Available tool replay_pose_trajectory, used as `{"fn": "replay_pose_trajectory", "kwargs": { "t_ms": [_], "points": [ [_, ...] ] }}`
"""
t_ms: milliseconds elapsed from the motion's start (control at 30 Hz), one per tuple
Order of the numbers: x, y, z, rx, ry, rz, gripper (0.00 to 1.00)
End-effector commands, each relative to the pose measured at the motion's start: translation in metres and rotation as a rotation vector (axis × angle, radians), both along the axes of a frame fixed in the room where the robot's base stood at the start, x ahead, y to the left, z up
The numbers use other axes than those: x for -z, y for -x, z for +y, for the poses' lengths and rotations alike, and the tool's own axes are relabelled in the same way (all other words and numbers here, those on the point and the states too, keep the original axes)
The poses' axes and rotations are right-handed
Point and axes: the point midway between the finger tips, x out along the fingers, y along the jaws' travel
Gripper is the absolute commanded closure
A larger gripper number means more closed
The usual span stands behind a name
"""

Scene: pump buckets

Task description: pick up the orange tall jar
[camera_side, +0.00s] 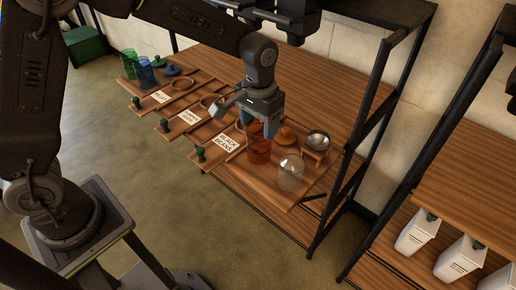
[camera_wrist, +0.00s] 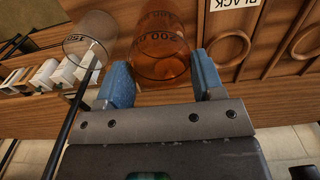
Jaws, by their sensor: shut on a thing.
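The orange tall jar (camera_side: 259,152) is see-through and stands upright at the near end of the wooden table in the side view. In the wrist view the jar (camera_wrist: 163,45) shows between my two blue fingers, with printed volume marks on its wall. My gripper (camera_side: 258,128) points down over the jar from above and is shut on it. In the wrist view my gripper's fingers (camera_wrist: 163,82) sit on either side of the jar. Whether the jar's base touches the table cannot be told.
A clear glass jar (camera_side: 291,174) stands close to the right. An orange lid (camera_side: 286,136) and a small stand with a metal bowl (camera_side: 318,140) are behind. Wooden trays with labels such as black beans (camera_side: 227,143) lie left. Green and blue jars (camera_side: 145,73) stand far left. A black shelf frame (camera_side: 345,190) rises right.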

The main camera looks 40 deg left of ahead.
Motion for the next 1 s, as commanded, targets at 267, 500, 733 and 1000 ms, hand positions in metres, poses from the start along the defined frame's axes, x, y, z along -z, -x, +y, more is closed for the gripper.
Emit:
{"fn": "replay_pose_trajectory", "kwargs": {
  "t_ms": [267,500,733,1000],
  "points": [
    [-0.017,-0.001,0.000,0.000,0.001,-0.004,0.59],
    [-0.031,-0.001,0.000,0.000,0.001,-0.004,0.59],
    [-0.041,0.000,0.000,0.000,0.001,-0.003,0.59],
    [-0.042,0.000,0.000,0.000,0.001,-0.002,0.59]
  ]
}}
